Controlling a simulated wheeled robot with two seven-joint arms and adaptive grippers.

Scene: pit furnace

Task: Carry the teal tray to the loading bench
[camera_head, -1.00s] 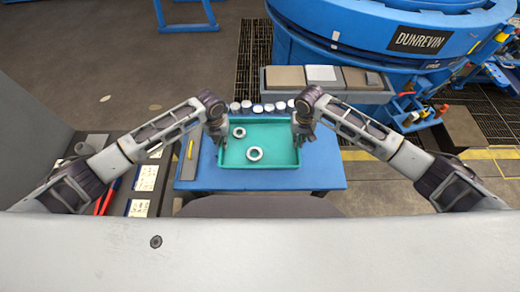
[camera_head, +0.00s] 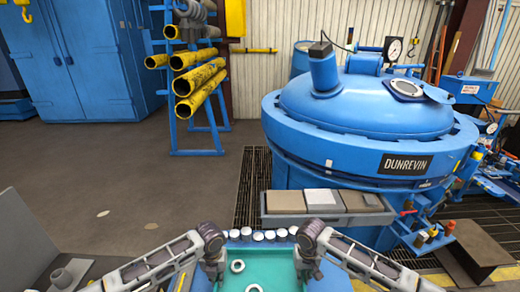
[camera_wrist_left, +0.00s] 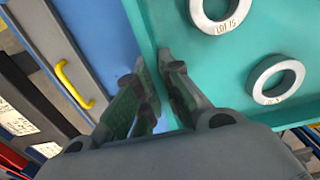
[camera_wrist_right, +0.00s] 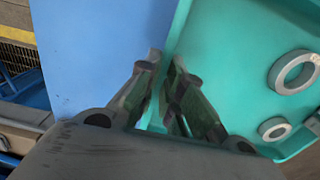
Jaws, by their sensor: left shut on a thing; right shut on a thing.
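The teal tray (camera_head: 268,271) is at the bottom of the head view, cut off by the lower edge. It holds two light metal rings, one ring (camera_head: 237,266) near its left side and another ring (camera_head: 254,288) lower down. My left gripper (camera_head: 217,272) is shut on the tray's left wall, and the left wrist view shows its fingers (camera_wrist_left: 160,75) either side of the rim. My right gripper (camera_head: 303,270) is shut on the right wall, also seen in the right wrist view (camera_wrist_right: 164,75). The blue bench top (camera_wrist_right: 95,60) shows beside the tray. I cannot tell whether the tray touches it.
Several small white-topped cylinders (camera_head: 258,236) stand just behind the tray. Beyond is a grey shelf with blocks (camera_head: 325,201), attached near the big blue furnace (camera_head: 370,110). A blue rack with yellow pipes (camera_head: 197,90) stands back left. Open floor (camera_head: 110,170) lies at left.

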